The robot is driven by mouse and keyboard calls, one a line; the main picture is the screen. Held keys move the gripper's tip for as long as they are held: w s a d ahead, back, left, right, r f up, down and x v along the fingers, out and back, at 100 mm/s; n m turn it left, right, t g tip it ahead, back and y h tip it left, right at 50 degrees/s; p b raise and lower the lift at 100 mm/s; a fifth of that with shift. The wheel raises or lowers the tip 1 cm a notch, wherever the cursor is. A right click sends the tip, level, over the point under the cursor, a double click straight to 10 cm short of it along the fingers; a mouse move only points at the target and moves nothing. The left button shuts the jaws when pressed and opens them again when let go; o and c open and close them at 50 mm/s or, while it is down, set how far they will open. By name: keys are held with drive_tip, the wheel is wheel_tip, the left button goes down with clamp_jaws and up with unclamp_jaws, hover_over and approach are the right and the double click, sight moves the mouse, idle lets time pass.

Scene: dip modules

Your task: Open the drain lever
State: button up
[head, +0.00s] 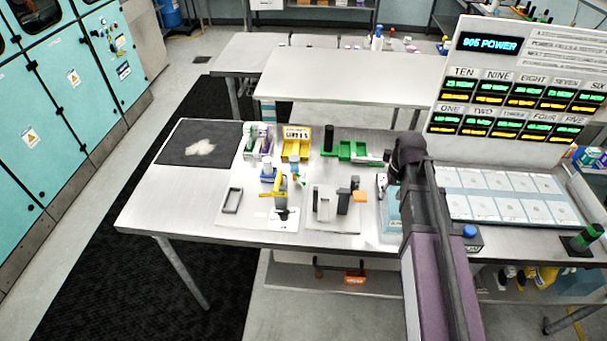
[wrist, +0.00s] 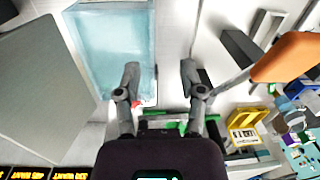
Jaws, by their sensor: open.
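My gripper (wrist: 160,76) is open, with its two grey fingers apart and nothing between them in the wrist view. In the head view my gripper (head: 383,183) is small and partly hidden by my arm. A clear light-blue tank (wrist: 108,45) stands beside the left finger; part of this tank (head: 390,212) shows left of my arm in the head view. I cannot tell which is the drain lever.
Grey upright blocks (head: 325,204) stand on a pale plate left of the tank. A display panel (head: 515,80) rises at the right. The table's left front (head: 175,215) is clear.

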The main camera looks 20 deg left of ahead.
drive_tip(key=w+a+r+n+p, duration=0.1)
drive_tip(key=w+a, duration=0.2)
drive_tip(key=a, duration=0.4)
drive_tip(key=w+a+r+n+p, duration=0.1)
drive_tip(key=w+a+n, duration=0.15)
drive_tip(key=a, duration=0.35)
drive_tip(key=r+n+p, duration=0.1)
drive_tip(key=r+n, duration=0.1)
hover_over(302, 180)
drive_tip(key=w+d, duration=0.2)
drive_tip(key=shift+a+g, duration=0.25)
drive_tip(key=shift+g, duration=0.15)
drive_tip(key=shift+s+f, duration=0.1)
drive_tip(key=shift+f, duration=0.15)
drive_tip(key=f+b, duration=0.4)
drive_tip(key=s+a+f+b, duration=0.1)
drive_tip(key=f+b, duration=0.3)
drive_tip(key=b, duration=0.1)
drive_tip(key=f+b, duration=0.4)
drive_tip(key=f, duration=0.1)
drive_tip(key=shift+s+a+f, duration=0.1)
drive_tip(key=shift+s+a, duration=0.1)
drive_tip(key=shift+s, duration=0.05)
clamp_jaws()
